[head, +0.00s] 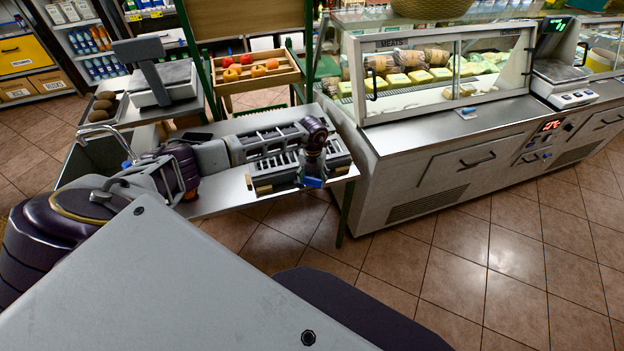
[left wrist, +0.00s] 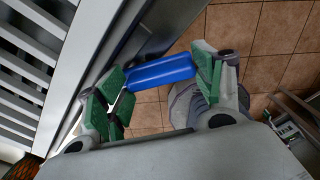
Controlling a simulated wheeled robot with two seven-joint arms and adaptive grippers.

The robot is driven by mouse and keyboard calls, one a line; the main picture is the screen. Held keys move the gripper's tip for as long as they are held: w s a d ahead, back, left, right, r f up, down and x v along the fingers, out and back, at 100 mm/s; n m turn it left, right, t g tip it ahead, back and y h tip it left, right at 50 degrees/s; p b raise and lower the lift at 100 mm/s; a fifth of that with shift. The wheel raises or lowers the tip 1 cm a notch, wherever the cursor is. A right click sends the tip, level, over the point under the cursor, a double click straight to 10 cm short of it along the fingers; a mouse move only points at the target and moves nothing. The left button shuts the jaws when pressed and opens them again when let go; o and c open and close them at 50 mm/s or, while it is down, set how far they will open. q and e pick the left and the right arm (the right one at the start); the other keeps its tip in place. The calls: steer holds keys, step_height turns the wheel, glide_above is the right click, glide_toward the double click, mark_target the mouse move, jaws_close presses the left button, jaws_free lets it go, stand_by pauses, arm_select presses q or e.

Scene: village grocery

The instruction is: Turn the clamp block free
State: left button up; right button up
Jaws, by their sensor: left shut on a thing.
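A blue block (head: 312,182), the likely clamp block, is at the front edge of the metal counter. In the left wrist view, the blue block (left wrist: 160,70) lies across the gap between the green finger pads. My left gripper (head: 311,170) is shut on it, with the pads touching its two ends. The gripper hides part of the block in the head view, and I cannot tell how the block is fixed. My right gripper is not in view.
A slatted grey rack (head: 270,158) lies on the counter (head: 225,197) beside the gripper. A scale (head: 160,85) and a fruit crate (head: 255,82) stand behind. The glass meat case (head: 440,70) is close on the right. Tiled floor in front is clear.

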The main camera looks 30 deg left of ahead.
arm_select(q)
steer(key=n, duration=0.3)
steer(key=shift+w+a, duration=0.15)
steer(key=shift+w, duration=0.2)
steer(key=shift+w+a+n+p, duration=0.15)
steer(key=shift+n+p, duration=0.05)
steer(key=shift+n, duration=0.8)
steer(key=shift+w+a+n+p, duration=0.15)
steer(key=shift+n, duration=0.85)
steer(key=o, duration=0.7)
steer(key=shift+o, duration=0.2)
steer(key=shift+r, duration=0.15)
step_height(320, 180, up, 12)
